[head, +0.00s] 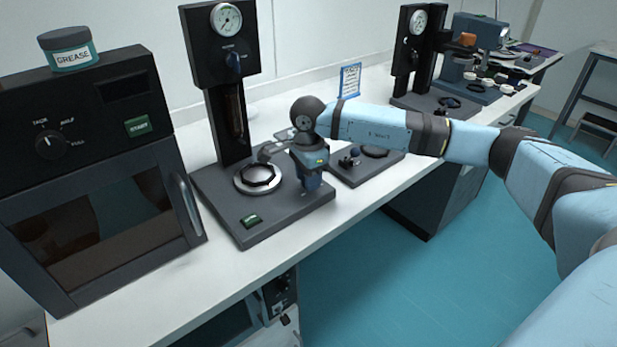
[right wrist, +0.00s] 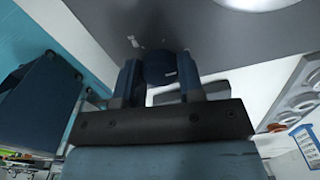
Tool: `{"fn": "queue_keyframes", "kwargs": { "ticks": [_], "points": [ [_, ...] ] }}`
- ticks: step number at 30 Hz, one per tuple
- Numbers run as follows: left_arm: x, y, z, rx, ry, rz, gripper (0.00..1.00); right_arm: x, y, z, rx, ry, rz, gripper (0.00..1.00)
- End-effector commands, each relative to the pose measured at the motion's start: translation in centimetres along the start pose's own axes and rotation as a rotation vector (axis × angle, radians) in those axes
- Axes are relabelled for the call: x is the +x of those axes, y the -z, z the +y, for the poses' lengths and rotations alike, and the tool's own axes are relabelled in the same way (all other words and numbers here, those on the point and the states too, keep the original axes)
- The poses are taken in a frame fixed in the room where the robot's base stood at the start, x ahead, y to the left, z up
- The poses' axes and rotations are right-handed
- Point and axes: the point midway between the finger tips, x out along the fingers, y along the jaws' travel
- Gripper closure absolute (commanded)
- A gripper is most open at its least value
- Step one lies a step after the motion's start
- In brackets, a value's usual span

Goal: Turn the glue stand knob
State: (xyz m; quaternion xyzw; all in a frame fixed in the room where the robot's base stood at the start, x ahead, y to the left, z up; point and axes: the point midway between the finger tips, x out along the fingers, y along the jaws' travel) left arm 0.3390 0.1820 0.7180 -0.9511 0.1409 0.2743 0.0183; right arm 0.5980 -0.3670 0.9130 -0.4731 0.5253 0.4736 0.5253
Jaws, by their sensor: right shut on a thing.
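The glue stand (head: 270,226) has a dark base, a round plate with a ring, a green button and a column with a gauge. My right gripper (head: 311,184) points down at the right part of this base, and its hand hides the spot under it in the head view. In the right wrist view a dark blue round knob (right wrist: 160,67) sits between the two fingers, against the grey base surface (right wrist: 215,45). The fingers are shut on the knob. White marks show on the base beside it. My left gripper is in neither view.
A dark oven (head: 90,180) with a grease jar (head: 70,52) on top stands at the left. Another dark base (head: 350,172) lies close to the right of the stand. A second gauge stand (head: 412,50) is farther back. A small blue-framed sign (head: 349,80) stands behind.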

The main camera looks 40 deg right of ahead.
Motion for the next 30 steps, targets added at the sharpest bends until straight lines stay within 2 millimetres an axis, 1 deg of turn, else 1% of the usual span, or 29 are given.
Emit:
{"fn": "queue_keyframes", "kwargs": {
  "ticks": [1, 11, 12, 14, 15, 22, 24, 26, 29, 30],
  "points": [
    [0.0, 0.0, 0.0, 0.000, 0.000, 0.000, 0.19, -0.2, 0.0, -0.1, -0.002, 0.005, -0.001, 0.88],
    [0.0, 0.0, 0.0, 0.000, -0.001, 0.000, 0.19, -0.3, 0.0, -0.1, -0.002, 0.005, -0.001, 0.88],
    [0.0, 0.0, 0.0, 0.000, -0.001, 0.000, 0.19, -0.3, 0.0, -0.1, -0.002, 0.005, -0.001, 0.55],
    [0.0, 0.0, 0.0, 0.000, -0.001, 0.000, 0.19, -0.2, 0.0, -0.1, -0.002, 0.004, -0.001, 0.42],
    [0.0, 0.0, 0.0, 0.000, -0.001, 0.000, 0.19, -0.2, 0.0, -0.1, -0.002, 0.004, -0.001, 0.39],
    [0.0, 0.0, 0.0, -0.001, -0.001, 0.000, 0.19, -0.1, 0.0, 0.0, -0.002, 0.002, 0.000, 0.39],
    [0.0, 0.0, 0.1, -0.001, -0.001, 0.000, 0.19, -0.4, 0.0, -0.1, -0.002, 0.002, 0.000, 0.39],
    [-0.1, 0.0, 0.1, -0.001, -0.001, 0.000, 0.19, -0.9, 0.0, -0.1, -0.002, 0.003, -0.001, 0.39],
    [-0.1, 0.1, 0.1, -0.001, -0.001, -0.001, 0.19, -2.4, 0.0, -0.1, -0.002, 0.004, -0.001, 0.39],
    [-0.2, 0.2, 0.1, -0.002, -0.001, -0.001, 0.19, -3.2, 0.0, -0.1, -0.002, 0.004, -0.001, 0.39]
  ]
}}
